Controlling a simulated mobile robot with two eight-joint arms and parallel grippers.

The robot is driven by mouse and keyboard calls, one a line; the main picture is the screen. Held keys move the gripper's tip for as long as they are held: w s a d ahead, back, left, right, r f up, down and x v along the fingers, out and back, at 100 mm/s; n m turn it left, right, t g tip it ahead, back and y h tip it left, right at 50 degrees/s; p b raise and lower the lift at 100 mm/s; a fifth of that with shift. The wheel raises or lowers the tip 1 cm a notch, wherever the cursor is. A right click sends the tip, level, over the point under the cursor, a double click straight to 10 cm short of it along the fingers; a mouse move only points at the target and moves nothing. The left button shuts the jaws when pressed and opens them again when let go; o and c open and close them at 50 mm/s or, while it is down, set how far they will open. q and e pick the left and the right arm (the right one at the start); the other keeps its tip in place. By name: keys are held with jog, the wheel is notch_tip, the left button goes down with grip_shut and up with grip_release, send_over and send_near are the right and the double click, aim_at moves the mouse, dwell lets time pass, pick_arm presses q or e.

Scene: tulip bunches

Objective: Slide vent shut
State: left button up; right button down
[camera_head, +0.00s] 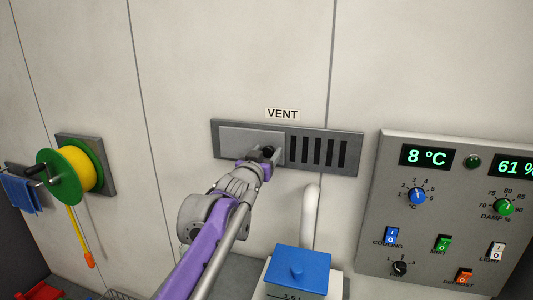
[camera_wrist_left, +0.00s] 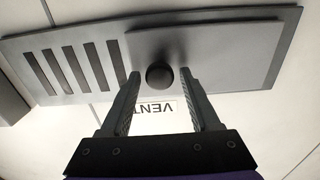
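The vent (camera_head: 318,134) is a grey wall plate under a "VENT" label. Its flat sliding cover (camera_head: 238,139) sits over the left part in the head view, and several dark slots at the right are uncovered. A dark round knob (camera_head: 268,151) is at the cover's right end. My left gripper (camera_head: 262,163) is at the knob and partly hides it. In the left wrist view, which is upside down, the knob (camera_wrist_left: 158,76) lies between the tips of my open left gripper (camera_wrist_left: 160,77), with a gap on each side. My right gripper is not in view.
A control panel (camera_head: 376,214) with dials and switches is on the wall at the right. A blue-lidded box (camera_head: 298,270) and a white pipe (camera_head: 310,215) are below the vent. A yellow-green reel (camera_head: 77,168) and a blue cloth (camera_head: 20,193) hang at the left.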

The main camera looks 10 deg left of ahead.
pick_arm(q)
grip_shut()
dwell(1.2)
